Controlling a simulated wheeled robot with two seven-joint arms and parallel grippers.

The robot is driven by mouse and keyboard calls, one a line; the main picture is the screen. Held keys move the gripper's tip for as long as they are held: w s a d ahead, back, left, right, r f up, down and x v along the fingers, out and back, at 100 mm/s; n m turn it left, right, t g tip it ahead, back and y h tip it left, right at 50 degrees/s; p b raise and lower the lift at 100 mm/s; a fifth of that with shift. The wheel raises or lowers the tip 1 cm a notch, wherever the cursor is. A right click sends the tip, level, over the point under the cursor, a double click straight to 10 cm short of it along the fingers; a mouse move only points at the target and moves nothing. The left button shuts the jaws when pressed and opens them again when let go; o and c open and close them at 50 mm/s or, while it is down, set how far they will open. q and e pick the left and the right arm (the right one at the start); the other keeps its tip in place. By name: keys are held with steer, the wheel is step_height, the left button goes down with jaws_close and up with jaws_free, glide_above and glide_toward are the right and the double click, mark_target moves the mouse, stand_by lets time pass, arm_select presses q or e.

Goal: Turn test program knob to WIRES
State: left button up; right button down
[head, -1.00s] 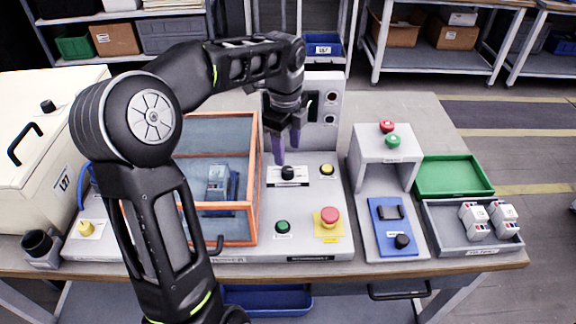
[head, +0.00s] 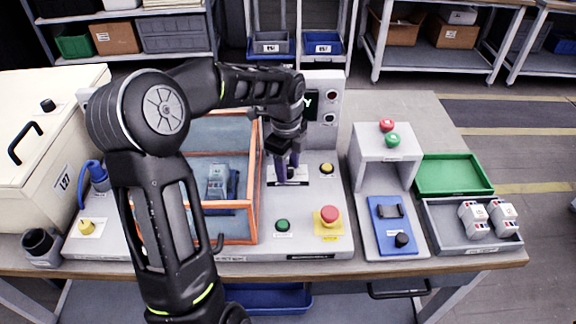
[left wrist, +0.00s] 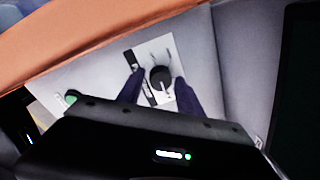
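The test program knob (left wrist: 161,80) is black and round with a pale pointer line, on a white label plate (left wrist: 150,52) in the left wrist view. In the head view the plate (head: 303,174) shows, but my gripper mostly hides the knob. My left gripper (head: 288,175) points down over it. In the left wrist view its two purple fingers (left wrist: 157,82) are apart, one on each side of the knob, with a visible gap at each side. The label wording is too small to read. My right gripper is not in view.
An orange-framed clear enclosure (head: 255,200) stands just left of the knob. Nearby are a yellow button (head: 327,169), a green button (head: 283,225) and a red emergency stop (head: 330,214). A grey panel (head: 325,125) stands behind. A grey stand (head: 385,150) is to the right.

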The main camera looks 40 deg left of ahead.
arm_select(q)
jaws_close()
steer(key=shift+n, duration=0.5)
steer(key=n, duration=0.4)
steer(key=shift+w+b, duration=0.1)
steer(key=shift+b, duration=0.25)
steer(key=n, duration=0.5)
steer(key=shift+n, duration=0.3)
steer(key=n, duration=0.6)
steer(key=shift+w+g+y, duration=0.1)
steer(key=shift+g+y, duration=0.2)
steer(key=n, duration=0.7)
steer(key=shift+a, duration=0.1)
steer(key=shift+n, duration=0.3)
